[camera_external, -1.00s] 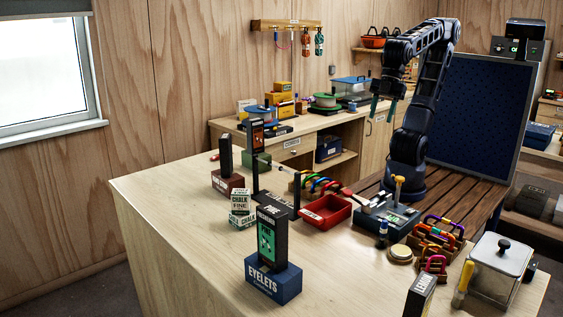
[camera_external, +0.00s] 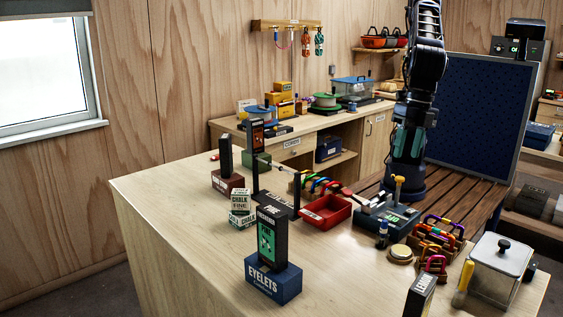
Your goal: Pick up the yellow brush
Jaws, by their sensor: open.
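A slim yellow upright item (camera_external: 463,284), which looks like the yellow brush, stands at the left side of a clear lidded container on the near right of the bench. Its bristles are too small to make out. My gripper (camera_external: 408,145) points down with teal fingers, in front of my arm's base and above the far side of the bench. It is open, with nothing seen between the fingers, and is well apart from the yellow item.
The clear container (camera_external: 497,268) and a rack of coloured carabiners (camera_external: 436,238) crowd the yellow item. A grey-blue box with a yellow-topped post (camera_external: 398,188) and a red tray (camera_external: 326,212) stand farther back.

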